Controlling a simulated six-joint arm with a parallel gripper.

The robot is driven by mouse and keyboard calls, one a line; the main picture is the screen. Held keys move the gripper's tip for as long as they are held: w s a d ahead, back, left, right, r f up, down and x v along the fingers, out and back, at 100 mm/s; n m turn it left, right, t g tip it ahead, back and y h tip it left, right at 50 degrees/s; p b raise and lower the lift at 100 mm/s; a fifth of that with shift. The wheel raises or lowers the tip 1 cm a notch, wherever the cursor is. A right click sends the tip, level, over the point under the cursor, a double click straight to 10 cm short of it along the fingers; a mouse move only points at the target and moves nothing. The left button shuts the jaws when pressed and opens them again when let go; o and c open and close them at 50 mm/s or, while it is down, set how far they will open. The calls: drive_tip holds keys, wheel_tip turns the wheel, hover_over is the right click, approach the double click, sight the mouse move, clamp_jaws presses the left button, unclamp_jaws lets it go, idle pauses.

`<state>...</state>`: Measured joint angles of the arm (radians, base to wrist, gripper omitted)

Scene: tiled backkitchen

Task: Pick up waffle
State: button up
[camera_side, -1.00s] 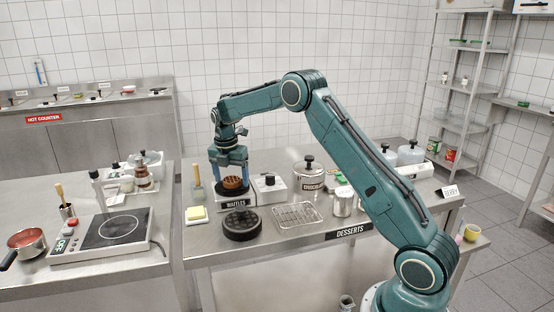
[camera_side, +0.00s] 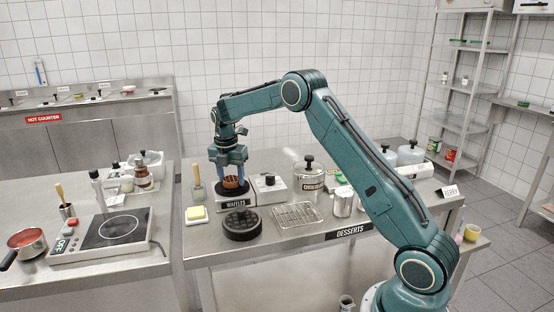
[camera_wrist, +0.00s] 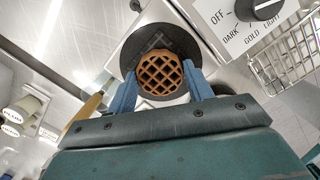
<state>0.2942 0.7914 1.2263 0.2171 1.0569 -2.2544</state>
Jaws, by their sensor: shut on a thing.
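The waffle (camera_side: 232,183) is a round golden-brown grid disc at the waffle station with the WAFFLES label. In the wrist view the waffle (camera_wrist: 162,74) sits between the two blue fingers, over a dark round plate (camera_wrist: 128,50). My gripper (camera_side: 231,182) points down and is shut on the waffle, with a finger on each side. Whether the waffle touches the plate beneath it cannot be told. A dark round waffle-iron lid (camera_side: 242,224) lies in front of the station.
A white control box with a dial (camera_side: 269,188) stands right of the waffle station. A wire rack (camera_side: 298,215) and a lidded pot (camera_side: 309,175) are farther right.

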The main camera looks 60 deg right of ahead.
sight(234, 179)
wheel_tip(234, 179, up, 10)
idle(0.6)
idle(0.5)
drive_tip(key=s+r, duration=0.3)
drive_tip(key=s, duration=0.8)
drive_tip(key=s+r, duration=0.3)
drive_tip(key=s, duration=0.8)
drive_tip(key=shift+s+d+r, duration=0.15)
drive_tip(key=shift+r, duration=0.2)
drive_tip(key=shift+f, duration=0.1)
wheel_tip(234, 179, down, 16)
drive_tip(key=shift+r, duration=0.2)
drive_tip(key=shift+f, duration=0.1)
